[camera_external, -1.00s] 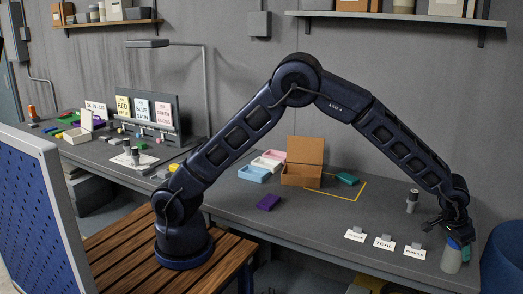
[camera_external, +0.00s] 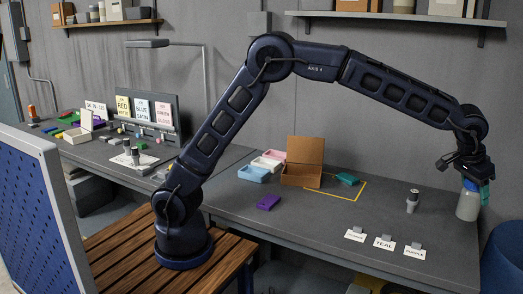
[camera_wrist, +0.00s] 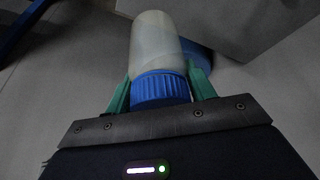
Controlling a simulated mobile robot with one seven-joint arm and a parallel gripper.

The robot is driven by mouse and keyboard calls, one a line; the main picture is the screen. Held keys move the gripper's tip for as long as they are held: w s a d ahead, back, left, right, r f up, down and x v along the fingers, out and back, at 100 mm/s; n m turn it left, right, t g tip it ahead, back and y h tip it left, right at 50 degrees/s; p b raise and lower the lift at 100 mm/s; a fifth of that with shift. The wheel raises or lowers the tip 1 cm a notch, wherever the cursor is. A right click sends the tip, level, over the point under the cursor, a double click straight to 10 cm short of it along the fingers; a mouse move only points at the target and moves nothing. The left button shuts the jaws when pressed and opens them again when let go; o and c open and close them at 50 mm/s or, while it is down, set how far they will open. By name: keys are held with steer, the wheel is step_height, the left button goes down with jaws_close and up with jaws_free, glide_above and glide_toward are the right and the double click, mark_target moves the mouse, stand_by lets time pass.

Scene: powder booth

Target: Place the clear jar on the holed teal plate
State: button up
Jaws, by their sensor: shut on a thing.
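The clear jar (camera_external: 467,206), pale and cloudy with a blue cap, hangs upright below my gripper (camera_external: 474,186) at the table's right end. In the wrist view, the jar (camera_wrist: 155,42) lies between the green fingers of my gripper (camera_wrist: 160,84), which are shut on its ribbed blue cap (camera_wrist: 161,88). A flat teal piece (camera_external: 347,178) lies on the table inside a yellow outline, well left of the jar. It is too small here for holes to be made out.
An open cardboard box (camera_external: 303,165) stands left of the teal piece. A small grey jar with a dark top (camera_external: 412,200) stands between the teal piece and my gripper. Label cards, one reading TEAL (camera_external: 384,243), line the front edge. A purple piece (camera_external: 268,202) lies at left.

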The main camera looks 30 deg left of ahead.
steer(key=shift+r, duration=0.55)
steer(key=w+a+r+n+t+y, duration=0.15)
steer(key=w+a+n, duration=0.35)
steer(key=w+a, duration=1.1)
steer(key=w+a+n+y, duration=0.2)
steer(key=w+a+n, duration=0.2)
steer(key=w+a, duration=1.15)
steer(key=w+a+n+y, duration=0.1)
steer(key=w+a+n, duration=0.1)
steer(key=w+a, duration=0.45)
steer(key=w+a+n, duration=0.2)
steer(key=w+a, duration=0.2)
steer(key=a, duration=0.5)
step_height(320, 180, down, 20)
steer(key=shift+w+d+r, duration=0.15)
steer(key=shift+r, duration=0.1)
steer(key=shift+f, duration=0.1)
steer(key=o, duration=1.5)
